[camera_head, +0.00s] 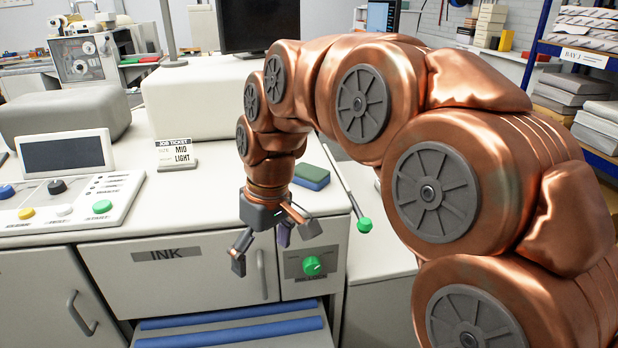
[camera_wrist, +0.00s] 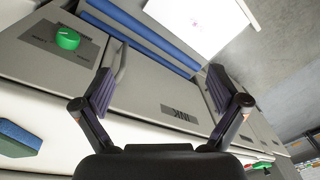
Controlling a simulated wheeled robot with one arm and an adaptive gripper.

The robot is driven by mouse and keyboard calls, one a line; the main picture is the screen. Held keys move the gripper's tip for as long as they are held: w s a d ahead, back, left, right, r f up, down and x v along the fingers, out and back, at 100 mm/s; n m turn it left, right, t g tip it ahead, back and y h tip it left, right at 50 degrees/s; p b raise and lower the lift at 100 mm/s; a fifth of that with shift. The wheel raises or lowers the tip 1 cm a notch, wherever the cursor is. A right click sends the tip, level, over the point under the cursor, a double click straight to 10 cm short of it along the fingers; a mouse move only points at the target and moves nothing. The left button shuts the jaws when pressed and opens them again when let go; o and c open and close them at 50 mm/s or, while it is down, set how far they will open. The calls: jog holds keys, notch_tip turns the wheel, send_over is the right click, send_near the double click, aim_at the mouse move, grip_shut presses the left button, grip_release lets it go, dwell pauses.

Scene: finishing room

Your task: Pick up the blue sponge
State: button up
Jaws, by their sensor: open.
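A lever with a green knob (camera_head: 364,225) sticks out right of the sponge. A green dial (camera_head: 312,265) is on the front panel. A control panel (camera_head: 72,190) and a job ticket card (camera_head: 175,154) stand on the left. A white box (camera_head: 200,95) stands behind.

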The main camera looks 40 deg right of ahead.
jog(key=w+d+r, duration=0.1)
jog(key=w+d, duration=0.3)
jog(key=w+d+r+t, duration=0.1)
jog(key=w+d+r, duration=0.1)
jog(key=w+d, duration=0.1)
jog(key=w+d+r+t, duration=0.1)
jog(key=w+d+r, duration=0.1)
jog(key=w+d, duration=0.2)
jog(key=shift+w+d+n+b, duration=0.3)
jog(key=shift+w+d+n, duration=0.1)
jog(key=shift+w, duration=0.15)
jog(key=t, duration=0.2)
send_near(310, 171)
jog(key=shift+w+a+f, duration=0.3)
jog(key=shift+a+f, duration=0.15)
jog(key=shift+f, duration=0.2)
jog(key=shift+w+d+f, duration=0.1)
jog(key=shift+d+f, duration=0.1)
jog(key=shift+p+x, duration=1.15)
jog(key=shift+x, duration=2.35)
jog(key=shift+d+f, duration=0.1)
jog(key=shift+f, duration=0.1)
jog(key=shift+f+b, duration=0.25)
jog(key=shift+b, duration=0.2)
jog(key=shift+c, duration=0.4)
jog(key=c, duration=0.8)
